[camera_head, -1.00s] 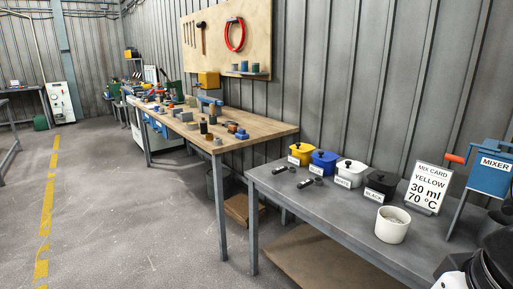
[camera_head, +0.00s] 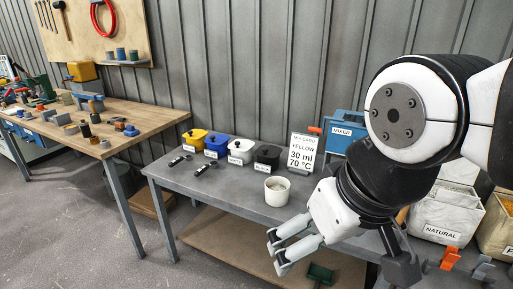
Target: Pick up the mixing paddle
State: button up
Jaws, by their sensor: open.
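I cannot make out a mixing paddle for certain in the current head view. A white cup (camera_head: 277,190) with pale contents stands on the grey table (camera_head: 235,199). The blue mixer (camera_head: 342,132) is at the back of this table, partly hidden by my arm, with a red-orange handle (camera_head: 315,130) at its left. My gripper (camera_head: 277,250) is open and empty, with its fingers pointing left in front of the table's front edge, lower in the picture than the cup.
Yellow, blue, white and black lidded pots (camera_head: 240,150) line the table's back, with two dark scoops (camera_head: 205,168) before them. A mix card (camera_head: 302,153) reads yellow, 30 ml, 70 °C. Labelled bags (camera_head: 447,213) stand at right. A wooden workbench (camera_head: 150,117) is at left.

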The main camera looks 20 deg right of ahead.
aim_at(400, 219)
jog(key=z, duration=1.2)
